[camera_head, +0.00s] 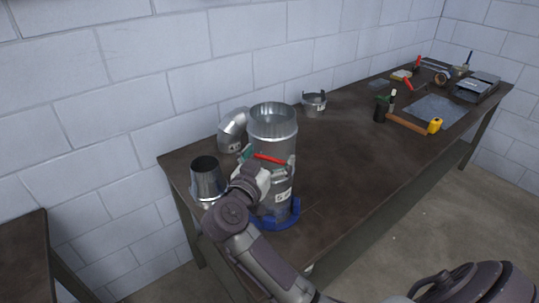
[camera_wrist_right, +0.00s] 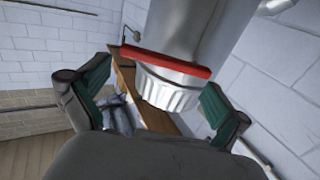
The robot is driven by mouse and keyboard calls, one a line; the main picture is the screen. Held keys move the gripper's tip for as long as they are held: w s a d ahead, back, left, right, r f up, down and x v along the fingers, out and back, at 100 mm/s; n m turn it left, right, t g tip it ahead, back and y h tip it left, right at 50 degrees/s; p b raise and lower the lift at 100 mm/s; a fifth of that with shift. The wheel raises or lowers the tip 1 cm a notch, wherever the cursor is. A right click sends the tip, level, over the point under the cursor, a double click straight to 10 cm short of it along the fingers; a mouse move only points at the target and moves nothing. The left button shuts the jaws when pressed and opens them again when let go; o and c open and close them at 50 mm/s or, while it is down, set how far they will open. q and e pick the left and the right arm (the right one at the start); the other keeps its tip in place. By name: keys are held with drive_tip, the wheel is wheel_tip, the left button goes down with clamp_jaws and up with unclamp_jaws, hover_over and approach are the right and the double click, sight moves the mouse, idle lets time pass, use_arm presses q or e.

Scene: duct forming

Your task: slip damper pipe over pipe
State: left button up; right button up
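A wide grey metal pipe (camera_head: 273,123), open at the top, stands upright near the table's left end. A red handle (camera_head: 269,159) sticks out at its middle, which marks the damper pipe. A labelled lower section (camera_head: 281,197) stands in a blue holder (camera_head: 286,219); my arm partly hides the joint. My right gripper (camera_head: 258,170) is at the near side, at handle height. In the right wrist view, the gripper (camera_wrist_right: 155,95) has its green-padded fingers spread on both sides of a ribbed metal part (camera_wrist_right: 168,88) below the red handle (camera_wrist_right: 165,61). A gap shows at the left finger. My left gripper is not in view.
An elbow pipe (camera_head: 232,130) stands behind left, a tapered pipe (camera_head: 207,179) at the left edge, and a metal collar (camera_head: 314,103) behind right. The middle of the table (camera_head: 350,155) is clear.

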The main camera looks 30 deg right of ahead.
drive_tip(key=shift+f, duration=0.1)
drive_tip(key=shift+s+a, duration=0.1)
drive_tip(key=shift+a, duration=0.05)
drive_tip(key=v, duration=1.1)
drive_tip(key=shift+s+a, duration=0.2)
drive_tip(key=shift+a, duration=0.05)
